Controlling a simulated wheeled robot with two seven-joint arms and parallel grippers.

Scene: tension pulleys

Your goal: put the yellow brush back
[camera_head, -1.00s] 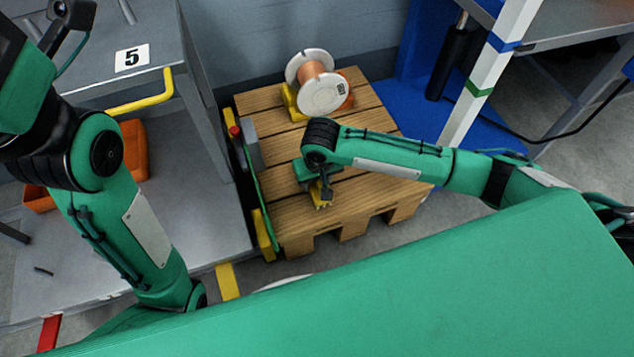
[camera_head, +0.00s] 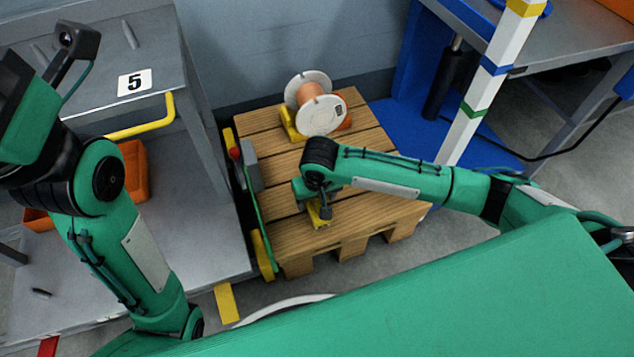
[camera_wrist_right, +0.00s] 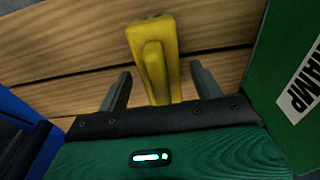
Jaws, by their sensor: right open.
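The yellow brush (camera_head: 319,216) is on the wooden pallet (camera_head: 365,215), under my right gripper, and is mostly hidden by it in the head view. In the right wrist view the brush (camera_wrist_right: 157,58) shows its handle and yellow body against the planks. My right gripper (camera_wrist_right: 160,82) is open, with one finger on each side of the handle and visible gaps on both sides. Whether the brush touches the planks is unclear. My left arm comes in from the left; its gripper fingers are not visible.
A spool of copper wire (camera_head: 317,105) stands on a yellow support at the pallet's back. A grey workbench (camera_head: 150,50) marked 5 stands at left, with an orange bin (camera_head: 135,172) below. A striped post (camera_head: 490,85) rises at right. The pallet's right half is fairly clear.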

